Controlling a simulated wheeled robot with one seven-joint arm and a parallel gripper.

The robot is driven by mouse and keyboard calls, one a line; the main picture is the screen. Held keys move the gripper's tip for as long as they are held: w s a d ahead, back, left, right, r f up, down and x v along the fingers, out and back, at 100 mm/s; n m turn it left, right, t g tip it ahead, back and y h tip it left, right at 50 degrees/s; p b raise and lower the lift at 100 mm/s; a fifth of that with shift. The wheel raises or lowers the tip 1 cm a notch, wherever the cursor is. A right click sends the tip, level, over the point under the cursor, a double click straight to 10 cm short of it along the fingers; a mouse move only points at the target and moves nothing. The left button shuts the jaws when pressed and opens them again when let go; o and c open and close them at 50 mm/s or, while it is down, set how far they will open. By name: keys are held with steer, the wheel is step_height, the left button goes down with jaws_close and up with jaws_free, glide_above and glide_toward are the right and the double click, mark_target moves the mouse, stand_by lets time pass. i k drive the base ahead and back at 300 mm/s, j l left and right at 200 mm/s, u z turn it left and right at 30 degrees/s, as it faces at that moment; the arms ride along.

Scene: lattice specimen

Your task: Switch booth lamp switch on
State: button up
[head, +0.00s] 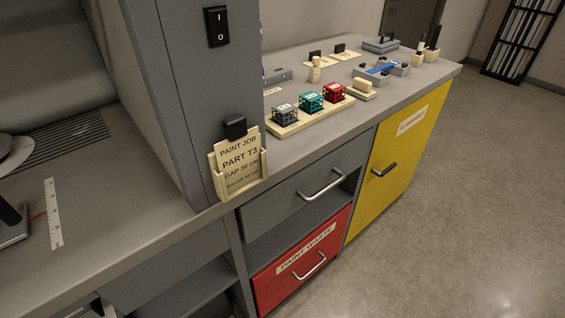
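A black rocker switch (217,26) marked "I" above and "O" below is set high on the front of the grey booth post (180,90). I cannot tell from this view which way its rocker is pressed. No lamp shows in view. My gripper is not in view, and nothing touches the switch.
A paint job card (239,160) stands in a holder low on the post, below a black block (236,127). The right counter carries a tray (288,130) of lattice cubes. A grey drawer (300,190) stands slightly out above the red paint waste drawer (300,262). Floor at right is clear.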

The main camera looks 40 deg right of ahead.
mark_target(218, 18)
steer(key=k+l, duration=0.15)
steer(key=l, duration=0.25)
steer(key=k+l, duration=0.1)
steer(key=l, duration=0.3)
steer(key=k+l, duration=0.15)
steer(key=l, duration=0.25)
